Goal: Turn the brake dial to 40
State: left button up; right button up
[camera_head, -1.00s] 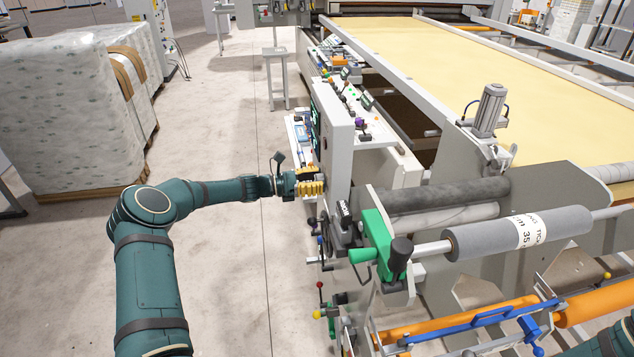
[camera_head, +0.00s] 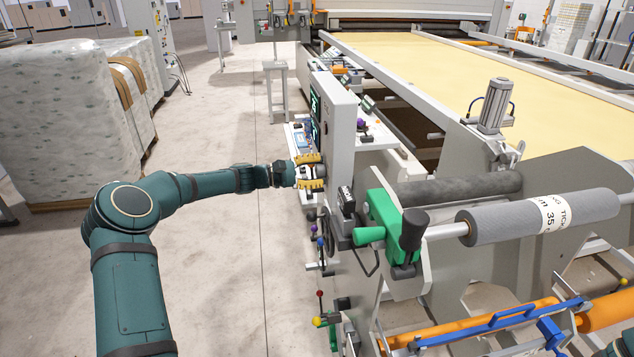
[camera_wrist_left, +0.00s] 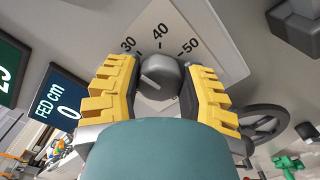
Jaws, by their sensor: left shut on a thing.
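The brake dial (camera_wrist_left: 160,78) is a grey round knob on a pale scale plate (camera_wrist_left: 205,35) marked 30, 40 and 50 in the left wrist view. Its light pointer line points up and left, toward the 30 side and away from 40. My left gripper (camera_wrist_left: 165,88) has a yellow ribbed finger on each side of the knob and is shut on it. In the head view the left gripper (camera_head: 311,172) is at the left face of the grey control panel (camera_head: 341,140); the dial is hidden there. My right gripper is not in view.
A display reading "FED cm 0" (camera_wrist_left: 60,100) is left of the dial, and a handwheel (camera_wrist_left: 265,122) is at its lower right. A green clamp (camera_head: 385,215) and grey roll (camera_head: 500,230) stand nearer. Clear floor (camera_head: 225,260) lies left of the machine.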

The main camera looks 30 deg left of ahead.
pick_arm(q)
jog(key=m+b, duration=0.3)
jog(key=b, duration=0.1)
jog(key=shift+f+m+b, duration=0.3)
jog(key=shift+m, duration=0.1)
jog(key=m+b, duration=0.2)
jog(key=b, duration=0.1)
jog(key=shift+m, duration=0.3)
jog(key=shift+m+b, duration=0.8)
jog(key=shift+r+m+b, duration=0.2)
jog(key=shift+m+b, duration=0.3)
jog(key=shift+m, duration=0.6)
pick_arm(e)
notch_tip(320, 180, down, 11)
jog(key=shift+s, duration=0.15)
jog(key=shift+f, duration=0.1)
pick_arm(q)
jog(key=o, duration=1.2)
